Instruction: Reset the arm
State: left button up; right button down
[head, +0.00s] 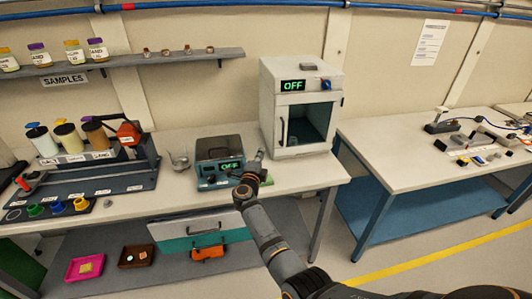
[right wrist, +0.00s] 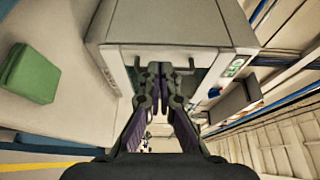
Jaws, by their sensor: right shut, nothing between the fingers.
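My right arm comes in from the lower right of the head view. My right gripper (head: 260,155) is over the bench, just right of a small grey-teal device (head: 212,151) whose display reads OFF; the gripper's wrist covers part of its front. In the right wrist view the gripper's two fingers (right wrist: 161,70) are shut together with nothing between them. They point towards the white cabinet (right wrist: 108,52), which also shows in the head view (head: 300,75) with its own OFF display. I cannot tell the exact gap to the cabinet. My left gripper is not in view.
A sample rack (head: 110,180) with jars stands on the left of the bench (head: 180,215). A shelf (head: 150,62) holds more jars above. Pink (head: 72,270) and brown (head: 122,262) trays sit below. A second table (head: 385,150) stands right, past a gap.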

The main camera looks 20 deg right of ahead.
jog(key=s+a+f+n+g+y, duration=0.1)
jog(key=s+a+f+n+y, duration=0.3)
jog(key=s+n+y, duration=0.55)
jog(key=s+a+f+n+g+y, duration=0.1)
jog(key=s+a+f+n+y, duration=0.35)
jog(key=n, duration=0.75)
jog(key=s+d+f+n+g+h, duration=0.1)
jog(key=s+d+g+h, duration=0.15)
jog(key=s, duration=0.65)
jog(key=s+d+f+n+g+h, duration=0.15)
jog(key=s+g, duration=0.25)
jog(key=s, duration=0.6)
jog(key=s+d+n+g+h, duration=0.1)
jog(key=s+d+n+g, duration=0.15)
jog(key=s, duration=0.65)
jog(key=s+d+f+m+g, duration=0.1)
jog(key=s+d+f, duration=0.1)
jog(key=f, duration=1.3)
jog(key=s+d+f+g, duration=0.1)
jog(key=s+d+f, duration=0.15)
jog(key=f, duration=1.25)
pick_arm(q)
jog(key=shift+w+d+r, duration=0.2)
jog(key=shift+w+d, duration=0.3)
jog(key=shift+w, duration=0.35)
pick_arm(e)
jog(key=s+f, duration=1.3)
jog(key=s, duration=0.4)
jog(key=shift+d+g, duration=0.15)
jog(key=shift+g, duration=0.25)
